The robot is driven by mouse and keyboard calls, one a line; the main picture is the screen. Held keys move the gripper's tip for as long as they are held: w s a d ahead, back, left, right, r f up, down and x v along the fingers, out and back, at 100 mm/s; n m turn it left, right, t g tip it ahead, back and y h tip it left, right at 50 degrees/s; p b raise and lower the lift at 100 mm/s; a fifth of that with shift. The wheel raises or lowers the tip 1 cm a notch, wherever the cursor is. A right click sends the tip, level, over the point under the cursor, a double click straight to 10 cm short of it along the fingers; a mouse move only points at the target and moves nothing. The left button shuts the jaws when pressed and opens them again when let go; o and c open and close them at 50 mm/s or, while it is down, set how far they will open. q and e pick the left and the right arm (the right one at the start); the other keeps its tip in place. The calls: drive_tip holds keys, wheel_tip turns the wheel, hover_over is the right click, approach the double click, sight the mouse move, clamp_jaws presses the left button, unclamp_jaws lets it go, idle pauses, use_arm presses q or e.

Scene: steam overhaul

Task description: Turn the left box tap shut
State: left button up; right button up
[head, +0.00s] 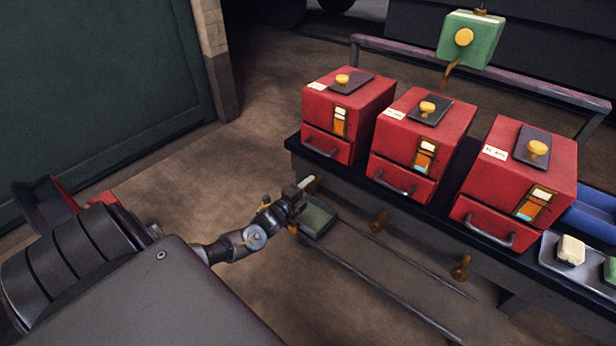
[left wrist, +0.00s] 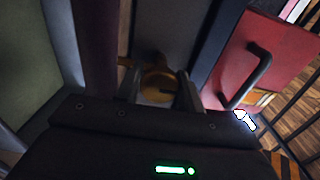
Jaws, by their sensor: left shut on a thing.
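Three red boxes stand in a row on the dark bench; the left box (head: 343,124) is nearest my left gripper (head: 299,192). The brass left box tap (left wrist: 158,85) sits between my left gripper's fingers (left wrist: 160,94) in the left wrist view, with a short brass arm pointing left. The gripper is shut on this tap, below and in front of the left box. The fingers hide much of the tap in the head view. My right gripper is not in view.
Two more brass taps, a middle one (head: 378,220) and a right one (head: 461,267), stick out below the bench. A green box (head: 470,38) hangs above. Floor is free at left.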

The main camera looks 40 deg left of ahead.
use_arm(q)
drive_tip(key=shift+f, duration=0.1)
idle(0.3)
drive_tip(key=o, duration=0.9)
drive_tip(key=shift+o, duration=0.2)
drive_tip(key=shift+s, duration=0.15)
drive_tip(key=s+p, duration=0.1)
drive_tip(key=s, duration=0.9)
drive_tip(key=shift+s, duration=0.3)
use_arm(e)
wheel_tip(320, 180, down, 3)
use_arm(q)
drive_tip(key=shift+d, duration=0.1)
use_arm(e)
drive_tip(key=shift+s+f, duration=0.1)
